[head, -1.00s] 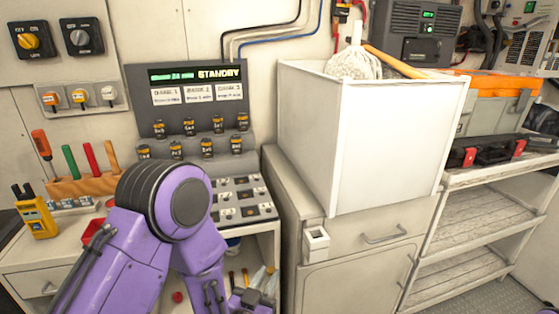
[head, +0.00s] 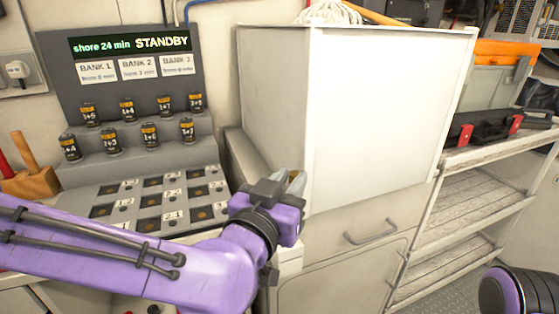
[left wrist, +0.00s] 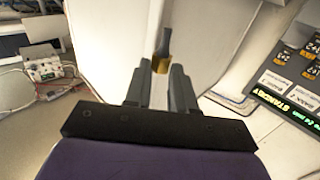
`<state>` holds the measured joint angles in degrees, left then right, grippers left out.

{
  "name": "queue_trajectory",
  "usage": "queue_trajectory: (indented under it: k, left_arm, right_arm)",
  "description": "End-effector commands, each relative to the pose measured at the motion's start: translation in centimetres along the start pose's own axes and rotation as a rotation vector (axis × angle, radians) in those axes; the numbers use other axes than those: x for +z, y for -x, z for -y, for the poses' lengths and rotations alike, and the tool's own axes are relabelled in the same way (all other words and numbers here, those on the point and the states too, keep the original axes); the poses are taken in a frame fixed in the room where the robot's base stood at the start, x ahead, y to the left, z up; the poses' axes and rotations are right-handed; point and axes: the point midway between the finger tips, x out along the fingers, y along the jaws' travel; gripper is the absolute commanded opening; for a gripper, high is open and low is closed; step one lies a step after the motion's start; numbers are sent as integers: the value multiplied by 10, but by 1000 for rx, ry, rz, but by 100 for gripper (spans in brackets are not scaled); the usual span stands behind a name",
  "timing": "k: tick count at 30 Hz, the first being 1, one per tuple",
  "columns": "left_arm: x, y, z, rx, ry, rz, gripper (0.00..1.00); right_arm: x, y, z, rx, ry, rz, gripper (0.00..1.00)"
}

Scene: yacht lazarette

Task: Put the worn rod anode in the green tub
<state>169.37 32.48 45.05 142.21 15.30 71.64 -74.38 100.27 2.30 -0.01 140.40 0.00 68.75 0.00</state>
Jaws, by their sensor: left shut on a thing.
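My left gripper (head: 281,186) is in front of the lower left part of the big white bin, beside the battery panel. In the left wrist view its two fingers (left wrist: 160,72) are shut on a short grey rod with a brass-coloured end (left wrist: 163,46), which looks like the rod anode. The brass end sits between the fingertips and the grey part points away from the gripper. In the head view the held rod is mostly hidden by the gripper. I see no green tub in either view. My right gripper is out of view; only part of my right arm shows at the lower right.
The white bin (head: 385,110) stands on a cabinet with a drawer (head: 350,225). The stepped STANDBY panel (head: 130,110) with several labelled cylinders is at left. Shelves (head: 460,205) are at right, with a black case (head: 495,128) and an orange-lidded box (head: 497,80).

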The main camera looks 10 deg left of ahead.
Motion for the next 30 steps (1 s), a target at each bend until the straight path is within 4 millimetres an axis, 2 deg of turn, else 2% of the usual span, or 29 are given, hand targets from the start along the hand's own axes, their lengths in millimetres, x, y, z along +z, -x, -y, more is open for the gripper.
queue_trajectory:
  k: [1, 10, 14, 17, 26, 30]
  left_arm:
    - [-11, -4, 1, -4, -10, 7, 0]
    - [-8, -18, 19, 1, -6, 6, 0]
    - [-4, -39, 41, -6, 2, 6, 0]
    - [0, -54, 55, -6, 4, 2, 0]
    - [0, -96, 98, -7, 4, 2, 0]
    - [25, -97, 98, -2, 0, 6, 0]
  right_arm:
    - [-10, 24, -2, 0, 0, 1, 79]
    - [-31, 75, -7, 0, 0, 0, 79]
    - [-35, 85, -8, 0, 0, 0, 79]
    - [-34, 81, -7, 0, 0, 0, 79]
    - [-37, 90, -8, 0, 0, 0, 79]
    - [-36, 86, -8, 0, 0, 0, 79]
